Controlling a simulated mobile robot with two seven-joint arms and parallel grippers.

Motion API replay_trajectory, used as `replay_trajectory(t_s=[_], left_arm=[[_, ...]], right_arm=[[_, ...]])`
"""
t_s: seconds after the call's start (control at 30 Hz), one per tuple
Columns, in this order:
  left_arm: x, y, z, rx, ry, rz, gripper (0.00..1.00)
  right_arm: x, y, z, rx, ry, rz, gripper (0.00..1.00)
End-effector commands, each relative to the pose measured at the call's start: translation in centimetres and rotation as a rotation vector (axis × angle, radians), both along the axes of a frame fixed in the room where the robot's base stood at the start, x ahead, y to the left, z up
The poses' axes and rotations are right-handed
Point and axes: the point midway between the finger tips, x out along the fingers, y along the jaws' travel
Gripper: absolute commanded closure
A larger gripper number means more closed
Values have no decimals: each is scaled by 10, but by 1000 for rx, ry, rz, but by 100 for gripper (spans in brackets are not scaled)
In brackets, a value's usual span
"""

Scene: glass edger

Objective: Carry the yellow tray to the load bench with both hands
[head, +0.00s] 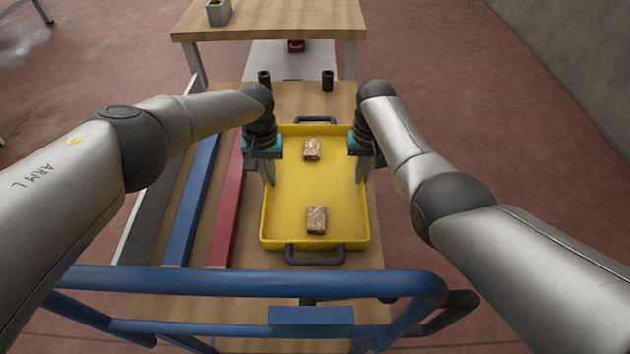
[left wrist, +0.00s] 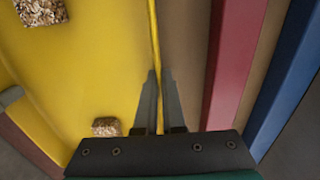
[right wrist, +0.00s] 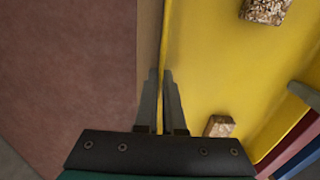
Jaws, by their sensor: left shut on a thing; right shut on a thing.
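The yellow tray (head: 285,205) lies on a wooden surface in the middle of the head view, with a dark handle at its near and far ends. Two brown speckled blocks sit in it, one near the far end (head: 312,149) and one near the near end (head: 317,219). My left gripper (head: 268,180) is shut on the tray's left wall; the left wrist view shows its fingers (left wrist: 160,100) on either side of the yellow rim. My right gripper (head: 362,175) is shut on the right wall, with its fingers (right wrist: 162,100) astride the rim. Whether the tray touches the surface below is unclear.
A red bar (head: 228,200) and a blue bar (head: 192,200) lie left of the tray on the wooden top (head: 350,280). Blue rails (head: 250,282) cross in front. Two dark posts stand beyond the tray. A wooden table (head: 280,18) with a grey container (head: 218,12) is at the back.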

Motion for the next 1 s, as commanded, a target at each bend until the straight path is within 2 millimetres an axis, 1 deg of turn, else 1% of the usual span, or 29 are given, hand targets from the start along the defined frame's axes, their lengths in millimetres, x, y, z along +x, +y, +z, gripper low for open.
replay_trajectory(t_s=[0.27, 0.7, 0.8, 1.0], left_arm=[[1, 0, 9, 0, -2, 1, 100], [1, 0, 43, 0, -2, 1, 100], [1, 0, 49, 0, -2, 1, 100], [1, 0, 51, 0, -1, 1, 100]], right_arm=[[0, 0, 8, -1, -1, 0, 100], [0, 0, 43, -1, -1, 0, 100], [0, 0, 48, -1, -1, 0, 100], [0, -1, 51, -1, 0, 0, 100]])
